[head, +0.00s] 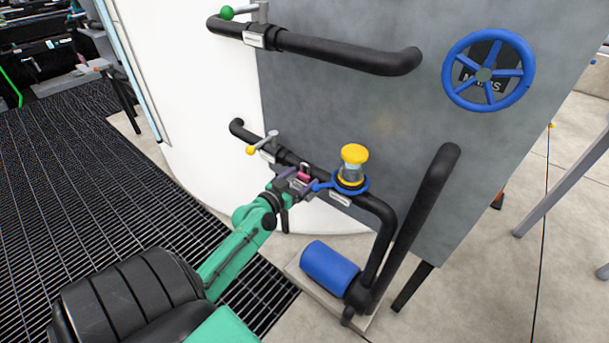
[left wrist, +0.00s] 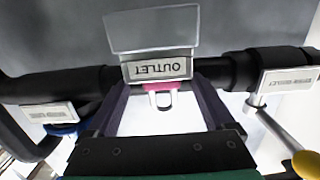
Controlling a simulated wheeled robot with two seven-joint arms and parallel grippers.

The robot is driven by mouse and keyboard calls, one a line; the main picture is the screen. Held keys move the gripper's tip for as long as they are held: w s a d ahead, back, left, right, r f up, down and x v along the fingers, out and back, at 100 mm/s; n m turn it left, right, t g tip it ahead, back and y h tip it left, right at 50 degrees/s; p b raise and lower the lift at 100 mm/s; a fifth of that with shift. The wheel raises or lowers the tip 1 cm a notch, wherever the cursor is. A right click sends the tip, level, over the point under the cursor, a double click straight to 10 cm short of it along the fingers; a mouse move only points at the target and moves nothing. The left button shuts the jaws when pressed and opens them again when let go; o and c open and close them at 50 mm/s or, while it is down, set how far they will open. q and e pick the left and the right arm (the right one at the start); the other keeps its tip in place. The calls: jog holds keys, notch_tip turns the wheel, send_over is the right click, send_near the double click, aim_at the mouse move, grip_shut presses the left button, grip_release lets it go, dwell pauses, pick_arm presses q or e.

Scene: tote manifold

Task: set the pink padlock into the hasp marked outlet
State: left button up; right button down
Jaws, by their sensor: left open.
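The pink padlock (head: 304,175) is small in the head view, at the lower dark pipe. In the left wrist view, the pink padlock (left wrist: 157,87) shows just under the OUTLET plate (left wrist: 158,70), with a pale loop beside its pink part. The plate reads upside down there. My left gripper (head: 296,183) is at the padlock, its fingers open on either side of it in the left wrist view (left wrist: 161,95). The hasp itself is not clear, and I cannot tell whether the padlock is seated in it. My right gripper is not in view.
The lower pipe (head: 376,204) carries a yellow-knobbed lever (head: 251,150) and a yellow-capped fitting (head: 354,154) close to the gripper. A blue handwheel (head: 488,70) is on the grey panel (head: 400,110). A blue motor (head: 330,266) stands below. Dark grating (head: 90,200) covers the floor at left.

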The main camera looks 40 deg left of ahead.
pick_arm(q)
jog(key=shift+s, duration=0.1)
jog(key=shift+s, duration=0.25)
jog(key=s+b, duration=0.1)
jog(key=s, duration=1.2)
jog(key=shift+s+d+r, duration=0.2)
jog(key=shift+s+r, duration=0.2)
jog(key=shift+r, duration=0.05)
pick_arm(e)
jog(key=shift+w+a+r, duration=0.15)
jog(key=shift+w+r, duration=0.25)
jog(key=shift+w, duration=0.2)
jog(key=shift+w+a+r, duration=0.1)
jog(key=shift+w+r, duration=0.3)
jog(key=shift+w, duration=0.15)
